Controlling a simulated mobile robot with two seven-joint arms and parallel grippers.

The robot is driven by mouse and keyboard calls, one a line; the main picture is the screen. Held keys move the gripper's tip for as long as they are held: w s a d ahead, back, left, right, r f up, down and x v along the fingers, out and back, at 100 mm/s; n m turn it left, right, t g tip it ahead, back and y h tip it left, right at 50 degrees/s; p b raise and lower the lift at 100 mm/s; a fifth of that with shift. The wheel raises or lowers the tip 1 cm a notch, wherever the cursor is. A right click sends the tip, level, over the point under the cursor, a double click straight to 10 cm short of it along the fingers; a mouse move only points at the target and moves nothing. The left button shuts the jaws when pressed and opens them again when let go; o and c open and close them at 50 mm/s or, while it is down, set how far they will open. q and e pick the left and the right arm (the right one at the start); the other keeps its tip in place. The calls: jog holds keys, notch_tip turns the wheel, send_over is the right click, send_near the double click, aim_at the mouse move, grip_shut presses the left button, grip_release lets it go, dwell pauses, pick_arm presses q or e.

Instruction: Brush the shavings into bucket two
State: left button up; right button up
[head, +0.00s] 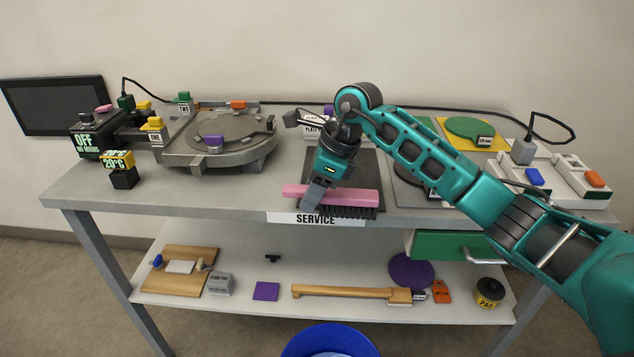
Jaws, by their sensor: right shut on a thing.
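My right gripper (313,194) reaches in from the right and points down, shut on a pink brush (352,196). The brush lies crosswise at the table's front edge. Its dark bristles point down, just above the "SERVICE" label (315,219). A dark mat (362,164) lies behind the brush. A blue bucket (330,331) stands below, cut off by the bottom of the picture, with something pale inside. I see no number on it. I cannot make out any shavings. My left gripper is not in view.
A grey machine with a round plate (217,133) stands on the table's left. A white power strip (546,174) with plugs is at the right. The lower shelf (335,273) holds a wooden-handled tool (345,292) and small items.

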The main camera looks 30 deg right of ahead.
jog(key=shift+s+a+r, duration=0.15)
jog(key=shift+r, duration=0.1)
jog(key=shift+w+d+r+p, duration=0.2)
jog(key=shift+r+p, duration=0.4)
jog(key=shift+r, duration=0.25)
jog(key=shift+w+d+r+p, duration=0.2)
jog(key=shift+r+p, duration=0.4)
jog(key=shift+r, duration=0.3)
jog(key=shift+w+d+r+p, duration=0.1)
jog(key=shift+d+r+p, duration=0.1)
jog(key=shift+r+p, duration=0.55)
jog(key=shift+w, duration=0.1)
